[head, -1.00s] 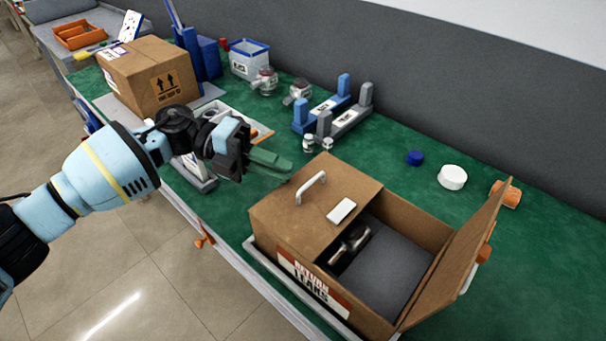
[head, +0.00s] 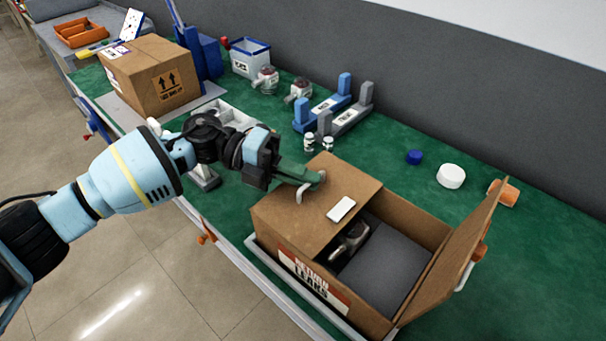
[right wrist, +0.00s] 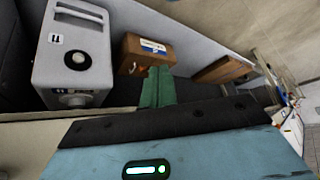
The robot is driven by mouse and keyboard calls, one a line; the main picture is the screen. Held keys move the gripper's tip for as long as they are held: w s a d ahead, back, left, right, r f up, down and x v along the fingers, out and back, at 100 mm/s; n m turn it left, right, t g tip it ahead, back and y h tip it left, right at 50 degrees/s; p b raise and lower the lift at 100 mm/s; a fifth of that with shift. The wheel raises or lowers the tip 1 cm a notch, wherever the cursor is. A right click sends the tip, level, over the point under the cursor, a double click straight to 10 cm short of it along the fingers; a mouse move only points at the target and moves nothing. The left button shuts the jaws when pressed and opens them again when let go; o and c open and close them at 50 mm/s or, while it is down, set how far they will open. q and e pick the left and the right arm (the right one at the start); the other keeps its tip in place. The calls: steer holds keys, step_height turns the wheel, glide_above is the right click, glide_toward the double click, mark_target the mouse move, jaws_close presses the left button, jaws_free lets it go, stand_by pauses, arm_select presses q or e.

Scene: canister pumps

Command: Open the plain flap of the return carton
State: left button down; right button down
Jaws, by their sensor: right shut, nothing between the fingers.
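The return carton (head: 300,235) stands at the front of the green bench, with a red and white label on its near side. Its left flap (head: 330,205) lies closed and carries a white handle (head: 300,193) and a small white block. Its right flap (head: 458,255) stands open, tilted outward. A dark canister pump (head: 349,240) lies inside beside a grey pad. My left gripper (head: 312,180) has its green fingers at the handle, covering its upper part; whether they grip it is hidden. My right gripper (right wrist: 157,86) is shut and empty in the right wrist view.
A taped carton (head: 150,75) stands at the back left. Blue and grey cradles (head: 338,108), small jars and a white bin (head: 249,58) stand along the wall. A blue cap, white cap (head: 451,176) and orange cylinder lie right. A grey case (right wrist: 75,50) is near my right gripper.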

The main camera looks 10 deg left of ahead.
stand_by(0.3)
arm_select(q)
steer(key=shift+w+a+n+h+b, duration=0.2)
steer(key=shift+n+h+b, duration=0.1)
steer(key=shift+h+b, duration=0.5)
steer(key=shift+w+a+r+n+g+h+b, duration=0.2)
steer(key=shift+a+n+g+h+b, duration=0.1)
steer(key=shift+h+b, duration=0.3)
steer(key=h, duration=0.1)
steer(key=n+h+b, duration=0.1)
steer(key=b, duration=0.1)
steer(key=shift+w+a+r+h, duration=0.25)
steer(key=shift+a+r+h, duration=0.1)
steer(key=shift+a+h, duration=0.05)
steer(key=shift+w+a+r+n+h+b, duration=0.1)
steer(key=shift+a+r+n+h+b, duration=0.05)
steer(key=shift+n+h+b, duration=0.2)
steer(key=c, duration=1.8)
jaws_free()
steer(key=shift+c, duration=0.2)
